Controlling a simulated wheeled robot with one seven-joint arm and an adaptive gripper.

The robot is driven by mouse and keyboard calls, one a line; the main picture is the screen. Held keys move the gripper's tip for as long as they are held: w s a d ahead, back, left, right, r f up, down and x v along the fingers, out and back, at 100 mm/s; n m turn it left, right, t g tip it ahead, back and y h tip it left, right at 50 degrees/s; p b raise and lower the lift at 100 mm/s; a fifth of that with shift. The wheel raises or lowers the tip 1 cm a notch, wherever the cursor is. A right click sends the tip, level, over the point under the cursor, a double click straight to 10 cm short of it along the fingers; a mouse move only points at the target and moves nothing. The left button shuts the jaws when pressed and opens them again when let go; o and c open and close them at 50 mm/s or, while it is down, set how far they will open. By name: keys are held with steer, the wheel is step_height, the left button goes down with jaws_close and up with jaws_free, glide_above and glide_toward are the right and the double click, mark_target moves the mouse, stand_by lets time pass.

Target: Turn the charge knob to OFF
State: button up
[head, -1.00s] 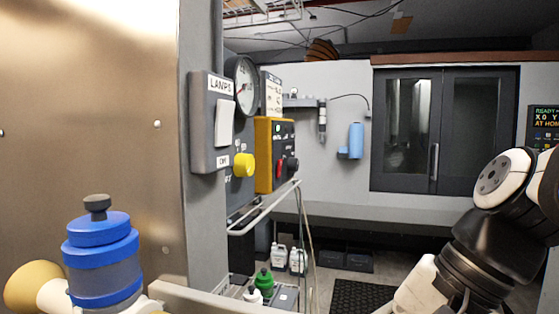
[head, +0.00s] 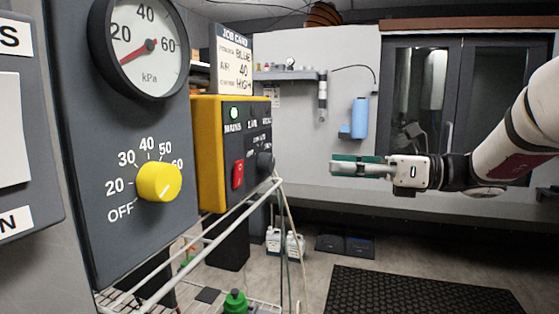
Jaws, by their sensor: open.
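A dark knob (head: 265,163) sits at the right of a yellow-edged control box (head: 209,150), with small labels above it. I take it for the charge knob; its pointer and setting are too small to read. My gripper (head: 342,165) is to the right of the box, well apart from the knob. Its greenish fingers point left, open and with nothing seen between them. A bigger yellow knob (head: 158,182) sits on the nearer grey panel (head: 95,245), ringed by a scale from OFF to 60.
A kPa gauge (head: 140,75) tops the grey panel. A white wire rack (head: 215,241) juts out below the box.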

mark_target(272, 163)
steer(key=p+x, duration=0.1)
steer(key=x, duration=1.1)
steer(key=shift+a, duration=0.3)
steer(key=c, duration=1.2)
